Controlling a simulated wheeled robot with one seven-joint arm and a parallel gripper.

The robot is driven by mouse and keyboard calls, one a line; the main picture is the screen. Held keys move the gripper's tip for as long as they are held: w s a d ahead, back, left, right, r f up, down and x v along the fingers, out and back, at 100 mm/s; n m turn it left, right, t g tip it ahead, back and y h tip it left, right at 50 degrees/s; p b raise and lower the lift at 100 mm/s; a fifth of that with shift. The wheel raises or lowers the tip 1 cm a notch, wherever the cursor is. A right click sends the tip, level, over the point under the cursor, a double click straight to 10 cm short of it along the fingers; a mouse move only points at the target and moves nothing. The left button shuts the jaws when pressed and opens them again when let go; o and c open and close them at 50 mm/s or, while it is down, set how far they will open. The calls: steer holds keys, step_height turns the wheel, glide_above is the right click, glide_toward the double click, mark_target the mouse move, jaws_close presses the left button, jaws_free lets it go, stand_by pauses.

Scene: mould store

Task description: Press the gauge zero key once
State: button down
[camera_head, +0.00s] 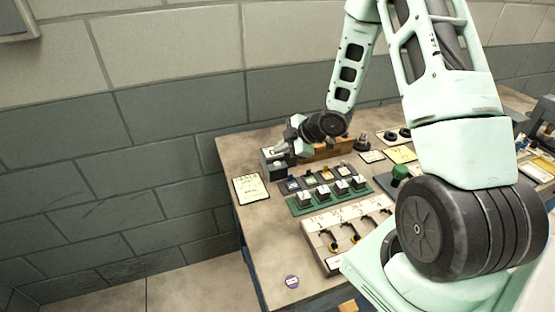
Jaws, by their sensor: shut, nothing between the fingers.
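My gripper (284,152) is at the far left part of the bench, shut and empty. Its fingertips are at a small dark grey box (268,170), which looks like the gauge. The fingers cover part of the box's top. The zero key cannot be made out at this size. I cannot tell whether the fingertips touch the box or hover just above it.
A yellow note card (250,188) lies left of the box. In front stand a green rack (330,203) with several pale blocks and a light tray (345,248) with hooked parts. A wooden block (333,148) is behind my wrist.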

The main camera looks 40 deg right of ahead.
step_height(320, 180, up, 3)
steer(key=shift+f+p, duration=0.2)
steer(key=shift+p, duration=0.6)
